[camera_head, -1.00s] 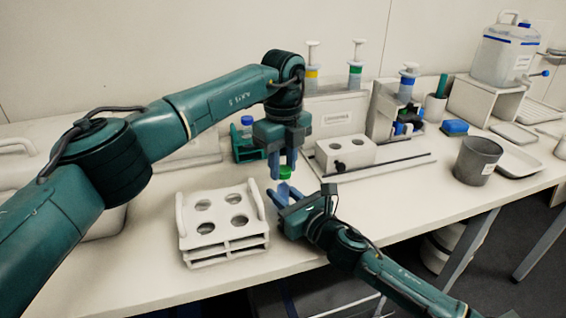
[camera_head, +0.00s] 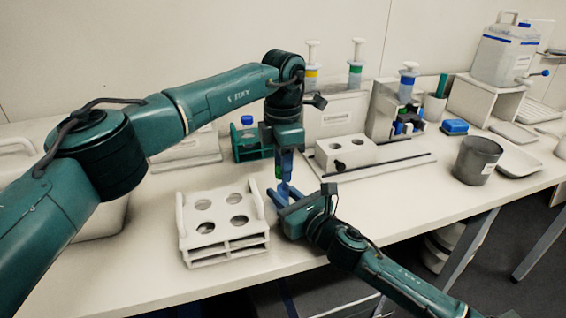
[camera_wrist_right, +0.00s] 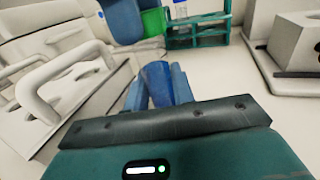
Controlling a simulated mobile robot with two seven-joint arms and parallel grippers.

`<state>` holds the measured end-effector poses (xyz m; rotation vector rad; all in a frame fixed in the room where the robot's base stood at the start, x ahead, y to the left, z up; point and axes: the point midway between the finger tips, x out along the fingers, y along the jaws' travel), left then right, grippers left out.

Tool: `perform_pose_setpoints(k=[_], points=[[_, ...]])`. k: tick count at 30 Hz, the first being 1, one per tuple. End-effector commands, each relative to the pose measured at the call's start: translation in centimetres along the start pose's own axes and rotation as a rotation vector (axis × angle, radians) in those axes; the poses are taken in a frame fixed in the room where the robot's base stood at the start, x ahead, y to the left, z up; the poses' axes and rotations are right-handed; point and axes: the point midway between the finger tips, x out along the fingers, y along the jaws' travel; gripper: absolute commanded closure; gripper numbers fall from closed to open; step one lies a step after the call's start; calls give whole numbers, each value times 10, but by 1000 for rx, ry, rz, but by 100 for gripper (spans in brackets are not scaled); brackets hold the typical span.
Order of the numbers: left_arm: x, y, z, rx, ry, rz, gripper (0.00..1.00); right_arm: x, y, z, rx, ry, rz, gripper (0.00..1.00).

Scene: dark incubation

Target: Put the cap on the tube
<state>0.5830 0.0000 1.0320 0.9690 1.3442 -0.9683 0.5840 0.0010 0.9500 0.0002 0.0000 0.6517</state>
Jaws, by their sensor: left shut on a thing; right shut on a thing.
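The green cap (camera_wrist_right: 153,22) is between the blue fingers of my left gripper (camera_head: 284,167), which is shut on it; in the head view only a green sliver (camera_head: 278,171) shows. A translucent blue tube (camera_wrist_right: 158,82) stands roughly upright between the fingers of my right gripper (camera_wrist_right: 158,92), which is shut on it. In the head view the right gripper (camera_head: 287,197) is just below the left one. The cap is above the tube's open top; in the right wrist view a gap shows between them. The tube's lower part is hidden.
A white rack (camera_head: 222,222) with several round holes stands left of the right gripper. A teal rack with a blue-capped bottle (camera_head: 247,136) is behind. A white block with holes (camera_head: 345,153) and a dark rod lie to the right, with a grey bin (camera_head: 477,160) farther right.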

Motion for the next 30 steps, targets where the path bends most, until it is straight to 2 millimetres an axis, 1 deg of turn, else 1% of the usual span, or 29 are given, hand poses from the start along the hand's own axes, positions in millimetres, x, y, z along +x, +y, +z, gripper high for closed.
perform_pose_setpoints(k=[4,5,13,14,20,23,26,30], points=[[0,0,0,-5,0,0,98,0,-1,0,0,1,-2,100],[0,0,0,-5,0,0,69,0,-1,0,0,1,-2,100],[0,0,0,-8,0,0,47,0,-1,0,0,1,-2,100],[0,0,0,-8,0,0,45,0,-1,0,0,1,-2,100],[0,0,0,-8,0,0,45,0,0,0,0,1,-1,100],[-4,0,0,-9,-1,1,45,0,0,0,0,1,-1,100],[-17,0,1,-8,-2,2,45,0,0,0,0,1,-1,100],[-46,0,1,-9,-2,4,45,0,0,0,0,1,-1,100]])
